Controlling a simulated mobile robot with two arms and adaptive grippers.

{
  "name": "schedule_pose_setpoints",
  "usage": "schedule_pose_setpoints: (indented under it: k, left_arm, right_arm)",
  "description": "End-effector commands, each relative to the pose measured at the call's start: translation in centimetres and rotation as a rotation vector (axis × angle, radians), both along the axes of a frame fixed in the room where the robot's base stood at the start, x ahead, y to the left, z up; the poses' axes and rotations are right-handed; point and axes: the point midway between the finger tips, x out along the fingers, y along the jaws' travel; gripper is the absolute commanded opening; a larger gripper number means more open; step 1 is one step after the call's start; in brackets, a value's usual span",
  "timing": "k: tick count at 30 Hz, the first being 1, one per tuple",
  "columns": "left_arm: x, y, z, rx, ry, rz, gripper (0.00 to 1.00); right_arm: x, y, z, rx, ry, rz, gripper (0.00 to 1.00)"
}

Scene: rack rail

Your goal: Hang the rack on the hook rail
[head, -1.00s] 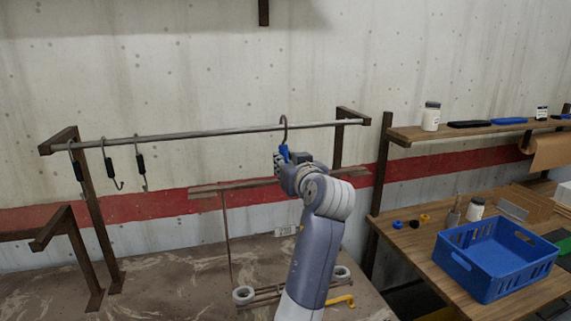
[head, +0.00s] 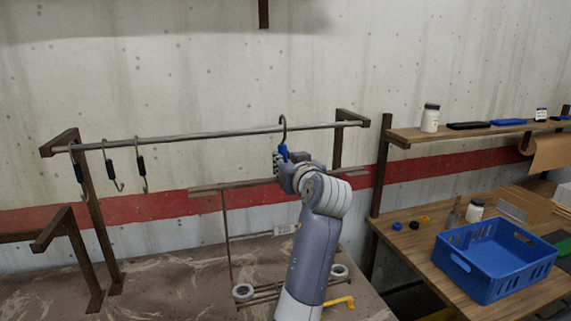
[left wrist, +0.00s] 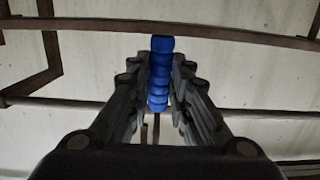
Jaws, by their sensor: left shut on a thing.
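The hook rail (head: 220,133) is a long grey bar on brown posts, level against the wall. A hook with a blue grip (head: 283,153) stands upright near its right part, the hook's bend (head: 284,118) showing above the rail. I cannot tell whether it rests on the rail. My left gripper (head: 286,160) is shut on the blue grip; the left wrist view shows the grip (left wrist: 160,75) between both fingers. Below is the rack's brown crossbar (head: 232,187), with a thin upright and lower bars holding tape rolls (head: 243,292). My arm hides its middle. My right gripper is out of view.
Several dark-handled hooks (head: 141,165) hang on the rail's left part. A blue crate (head: 495,260) stands on the wooden bench at right, under a shelf (head: 460,130) with a white jar. A yellow item (head: 338,302) lies near my arm.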

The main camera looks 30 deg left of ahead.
Motion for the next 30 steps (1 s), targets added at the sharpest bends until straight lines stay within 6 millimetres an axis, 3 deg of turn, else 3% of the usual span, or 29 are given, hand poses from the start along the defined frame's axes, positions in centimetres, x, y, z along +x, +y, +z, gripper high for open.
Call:
schedule_pose_setpoints:
  k: [15,30]
  left_arm:
    - [1.4,1.6,0.2,0.003,-0.004,-0.001,0.0]
    - [1.5,1.8,0.2,0.002,-0.005,-0.001,0.0]
  right_arm:
    - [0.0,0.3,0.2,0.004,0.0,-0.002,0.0]
    - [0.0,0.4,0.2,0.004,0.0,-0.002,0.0]
